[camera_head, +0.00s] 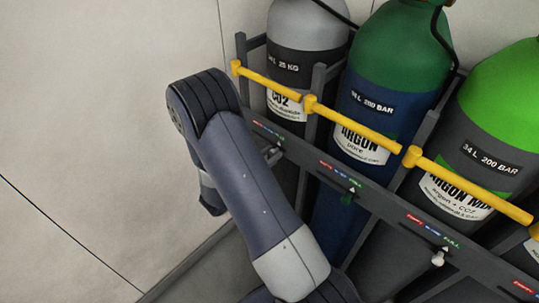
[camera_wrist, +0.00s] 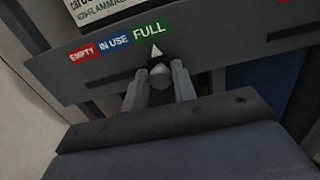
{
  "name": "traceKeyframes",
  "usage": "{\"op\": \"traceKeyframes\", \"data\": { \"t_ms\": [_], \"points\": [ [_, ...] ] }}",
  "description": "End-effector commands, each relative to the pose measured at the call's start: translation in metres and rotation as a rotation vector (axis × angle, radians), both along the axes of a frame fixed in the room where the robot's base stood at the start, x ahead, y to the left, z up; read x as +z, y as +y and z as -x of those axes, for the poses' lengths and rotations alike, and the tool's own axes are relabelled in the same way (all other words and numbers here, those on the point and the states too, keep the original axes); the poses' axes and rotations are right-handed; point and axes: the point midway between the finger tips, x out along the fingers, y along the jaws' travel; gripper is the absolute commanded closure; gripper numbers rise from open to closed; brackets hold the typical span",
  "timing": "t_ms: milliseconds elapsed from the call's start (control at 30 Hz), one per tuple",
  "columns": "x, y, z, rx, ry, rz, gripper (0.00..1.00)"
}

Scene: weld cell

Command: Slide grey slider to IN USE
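The grey slider (camera_wrist: 159,76) sits on the dark rail (camera_wrist: 215,52) of the cylinder rack, in front of the CO2 cylinder. Its pale pointer is under the right part of the green FULL label (camera_wrist: 149,30). The blue IN USE label (camera_wrist: 114,44) is left of FULL, and the red EMPTY label (camera_wrist: 82,54) is further left. In the head view my arm mostly hides the gripper, near the rail's left end.
In the head view, the grey CO2 cylinder (camera_head: 306,35), argon cylinder (camera_head: 400,55) and argon mix cylinder (camera_head: 500,110) stand behind yellow bars (camera_head: 355,125). A green slider (camera_head: 347,197) and a white slider (camera_head: 438,258) sit further right on the rail. The floor at left is clear.

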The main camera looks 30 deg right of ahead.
Motion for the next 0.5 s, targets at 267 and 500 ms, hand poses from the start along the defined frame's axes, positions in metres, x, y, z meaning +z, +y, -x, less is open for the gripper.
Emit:
{"op": "traceKeyframes", "data": {
  "t_ms": [267,500],
  "points": [
    [0.0000,0.0001,0.0000,0.000,0.000,0.000,0.97],
    [0.0000,0.0001,0.0000,0.000,0.000,0.000,1.00]
  ]
}}
